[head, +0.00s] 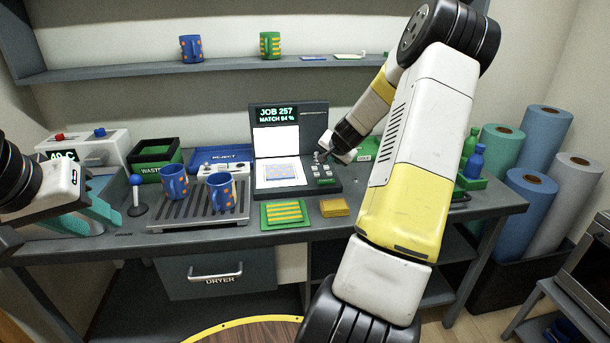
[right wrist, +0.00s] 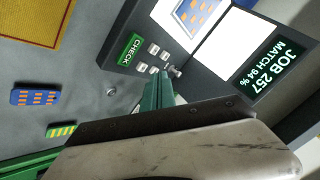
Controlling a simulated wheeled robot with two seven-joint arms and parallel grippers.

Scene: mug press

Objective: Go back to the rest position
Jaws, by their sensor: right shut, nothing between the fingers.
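My right arm reaches across the right half of the head view. Its gripper (head: 322,156) is at the button side of the check terminal (head: 318,186). In the right wrist view the green fingers of my right gripper (right wrist: 160,76) are together and empty, with their tips close to the terminal's grey buttons (right wrist: 143,67). I cannot tell whether they touch. My left gripper (head: 98,208) is at the left edge of the head view, low over the bench in front of the white heater box. Its teal fingers look apart, with nothing seen between them.
Two blue mugs (head: 174,182) with orange dots stand on the grey rack (head: 185,215). A blue knob lever (head: 136,192) stands between my left gripper and the rack. Green and yellow patches (head: 284,214) lie at the front edge. Bottles (head: 474,160) stand right of my right arm.

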